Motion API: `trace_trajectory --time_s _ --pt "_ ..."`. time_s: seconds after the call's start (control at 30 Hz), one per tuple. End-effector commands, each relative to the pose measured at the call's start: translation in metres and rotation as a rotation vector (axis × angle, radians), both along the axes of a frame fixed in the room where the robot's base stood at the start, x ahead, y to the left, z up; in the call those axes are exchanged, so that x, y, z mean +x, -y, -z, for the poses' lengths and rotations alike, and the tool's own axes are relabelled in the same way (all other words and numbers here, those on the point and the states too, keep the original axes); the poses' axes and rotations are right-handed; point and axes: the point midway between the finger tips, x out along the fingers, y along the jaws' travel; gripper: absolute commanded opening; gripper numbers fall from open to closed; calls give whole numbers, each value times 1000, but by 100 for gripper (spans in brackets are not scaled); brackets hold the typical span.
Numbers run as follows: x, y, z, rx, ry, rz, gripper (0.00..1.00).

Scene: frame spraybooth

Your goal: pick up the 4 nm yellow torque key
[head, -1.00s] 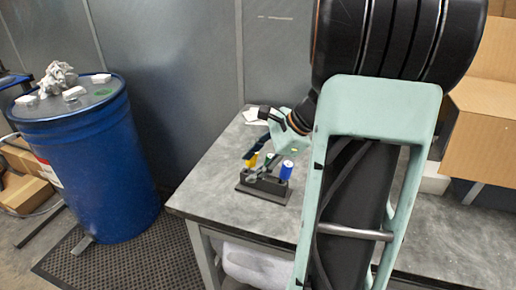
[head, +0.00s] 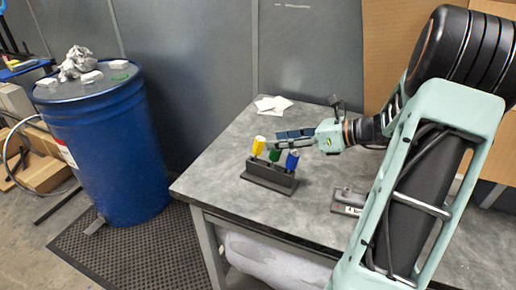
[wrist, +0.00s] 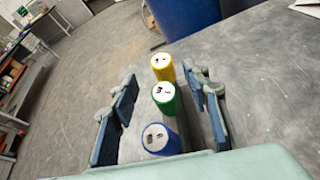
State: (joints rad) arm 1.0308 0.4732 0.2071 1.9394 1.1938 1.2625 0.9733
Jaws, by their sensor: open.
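The yellow torque key (head: 258,145) stands at the left end of a dark holder block (head: 268,178) on the grey bench. A green key (head: 274,155) stands in the middle and a blue key (head: 292,160) at the right. In the wrist view the yellow key (wrist: 163,68) is farthest, beyond the green key (wrist: 167,99) and the blue key (wrist: 160,140). My gripper (head: 283,139) is open and empty, just behind or above the keys; the exact gap is unclear. In the wrist view its blue-padded fingers (wrist: 162,88) lie on either side of the row.
A grey labelled item (head: 349,202) lies on the bench right of the holder. White papers (head: 273,104) lie at the back edge, near the grey wall. A blue drum (head: 105,150) stands on the floor at left. The bench's front left is clear.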

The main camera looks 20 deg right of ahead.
Motion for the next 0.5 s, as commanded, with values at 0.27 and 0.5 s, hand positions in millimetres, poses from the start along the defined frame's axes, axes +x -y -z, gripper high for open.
trace_trajectory --time_s 0.27,0.5 --pt "20 -18 13 1 0 -3 43" --pt "38 -34 23 -2 1 0 43"
